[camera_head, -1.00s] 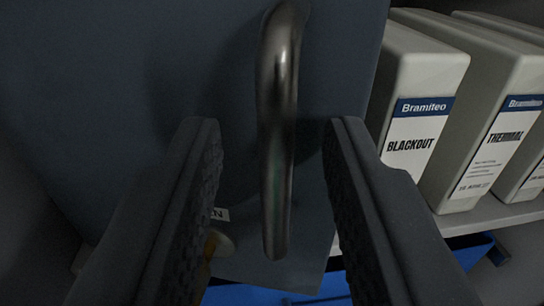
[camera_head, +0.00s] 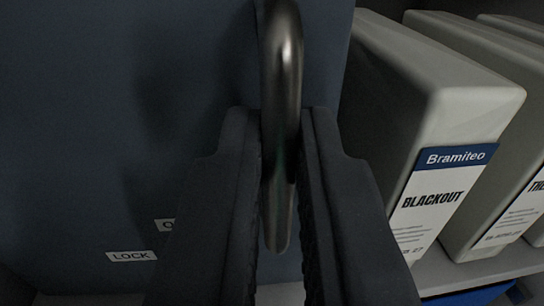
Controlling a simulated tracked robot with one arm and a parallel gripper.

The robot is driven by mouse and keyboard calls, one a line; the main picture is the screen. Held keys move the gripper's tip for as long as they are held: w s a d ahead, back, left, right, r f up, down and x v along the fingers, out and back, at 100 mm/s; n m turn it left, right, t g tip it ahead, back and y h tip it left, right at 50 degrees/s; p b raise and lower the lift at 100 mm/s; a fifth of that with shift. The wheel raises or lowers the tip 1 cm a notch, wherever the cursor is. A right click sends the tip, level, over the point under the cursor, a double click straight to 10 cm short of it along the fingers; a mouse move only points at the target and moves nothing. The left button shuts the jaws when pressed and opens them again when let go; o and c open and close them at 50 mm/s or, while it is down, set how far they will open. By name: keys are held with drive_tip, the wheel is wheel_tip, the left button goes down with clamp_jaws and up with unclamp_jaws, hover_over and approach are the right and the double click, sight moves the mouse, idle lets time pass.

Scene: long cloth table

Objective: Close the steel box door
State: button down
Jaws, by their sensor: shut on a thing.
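The steel box door (camera_head: 120,110) is a dark blue-grey panel that fills the left and middle of the view. A curved metal handle (camera_head: 281,60) stands out from it near its right edge. My gripper (camera_head: 281,150) is shut on the handle, with one dark finger on each side of the bar. The handle's lower end shows between the fingers. Small labels on the panel, one reading LOCK (camera_head: 131,256), sit at the lower left. The left finger hides part of the panel beside the labels. The door's hinge side is not visible.
Pale box files stand on a shelf to the right of the door, the nearest labelled BLACKOUT (camera_head: 435,199). It stands close to the right finger. A blue object (camera_head: 470,295) shows below the shelf at the lower right.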

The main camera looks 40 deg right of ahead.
drive_tip(key=shift+d+r, duration=0.3)
drive_tip(key=shift+d, duration=0.05)
drive_tip(key=c, duration=1.5)
unclamp_jaws()
drive_tip(key=shift+f, duration=0.1)
drive_tip(key=shift+c, duration=0.2)
drive_tip(key=shift+f, duration=0.1)
drive_tip(key=shift+a, duration=0.1)
drive_tip(key=p+v, duration=0.2)
drive_tip(key=v, duration=1.1)
drive_tip(key=shift+s, duration=0.3)
drive_tip(key=shift+a+f, duration=0.15)
drive_tip(key=shift+a, duration=0.05)
